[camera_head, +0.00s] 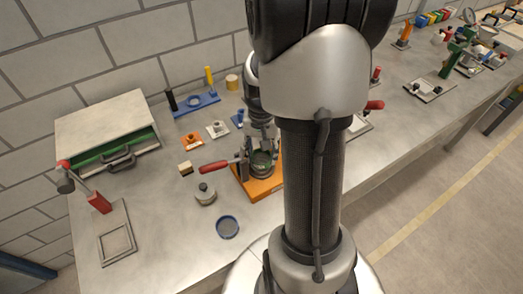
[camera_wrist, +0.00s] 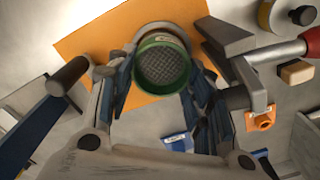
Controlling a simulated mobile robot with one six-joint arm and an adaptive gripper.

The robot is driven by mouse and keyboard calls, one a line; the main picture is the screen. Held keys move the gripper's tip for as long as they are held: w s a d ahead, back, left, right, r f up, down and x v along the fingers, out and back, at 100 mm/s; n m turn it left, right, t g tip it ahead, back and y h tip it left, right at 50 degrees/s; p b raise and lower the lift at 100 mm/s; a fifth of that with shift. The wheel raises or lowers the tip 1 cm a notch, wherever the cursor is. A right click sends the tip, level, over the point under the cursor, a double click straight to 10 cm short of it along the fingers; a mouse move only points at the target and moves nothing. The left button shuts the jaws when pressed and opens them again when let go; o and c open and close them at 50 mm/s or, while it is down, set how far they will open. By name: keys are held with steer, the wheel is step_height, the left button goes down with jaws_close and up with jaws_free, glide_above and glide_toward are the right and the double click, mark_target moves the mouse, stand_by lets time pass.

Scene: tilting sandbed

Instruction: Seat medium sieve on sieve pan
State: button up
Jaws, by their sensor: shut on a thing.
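The medium sieve, seemingly the green ring with dark mesh (camera_wrist: 163,65), is between the fingers of my gripper (camera_wrist: 165,88) in the wrist view. My gripper is shut on it. In the head view my gripper (camera_head: 262,152) is over the orange board, with the green sieve (camera_head: 262,161) just below it. A pale grey rim (camera_wrist: 155,27), seemingly the sieve pan, shows behind the sieve on the orange board (camera_wrist: 85,45). The sieve hides most of this rim, and I cannot tell whether they touch.
A clamp with a red handle (camera_head: 214,166) stands beside the sieve on the orange board (camera_head: 268,190). A grey lidded pot (camera_head: 205,193) and a blue-rimmed round dish (camera_head: 228,227) are at the front left. A drawer cabinet (camera_head: 105,130) stands at the back left. The front-left bench is partly clear.

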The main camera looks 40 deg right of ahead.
steer(key=shift+f+b, duration=0.4)
steer(key=shift+f, duration=0.25)
stand_by(0.7)
steer(key=o, duration=1.1)
steer(key=shift+r, duration=0.1)
step_height(320, 180, up, 12)
steer(key=shift+f, duration=0.1)
stand_by(0.4)
